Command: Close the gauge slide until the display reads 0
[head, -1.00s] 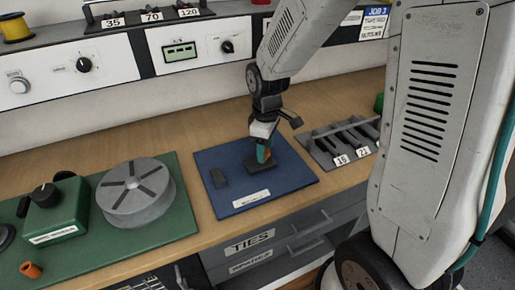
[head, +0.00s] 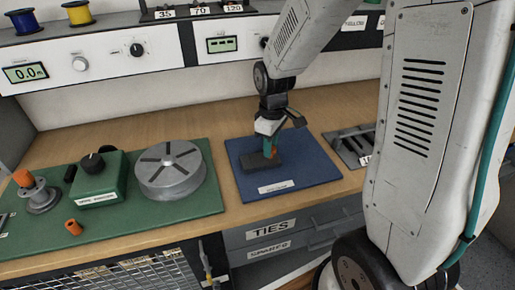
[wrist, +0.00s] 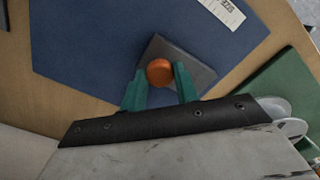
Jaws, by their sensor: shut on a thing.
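The gauge lies on the blue mat (head: 318,178). Its dark blocks (head: 252,162) now sit together with no gap I can make out between them. My gripper (head: 270,149) points down over the right part. In the wrist view, its teal fingers (wrist: 159,84) are shut on a round orange knob (wrist: 159,71) above a grey block (wrist: 202,73). My gripper hides part of the blocks in the head view. A display (head: 25,73) at the far left of the panel reads 0.0, with a unit too small to read. Another display (head: 221,44) shows dashes.
A green mat (head: 150,220) to the left holds a grey round disc (head: 170,170), a green box (head: 100,180) with a dark knob and an orange-topped post (head: 40,192). A dark slotted rack (head: 350,146) stands right of the blue mat. Drawers are below.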

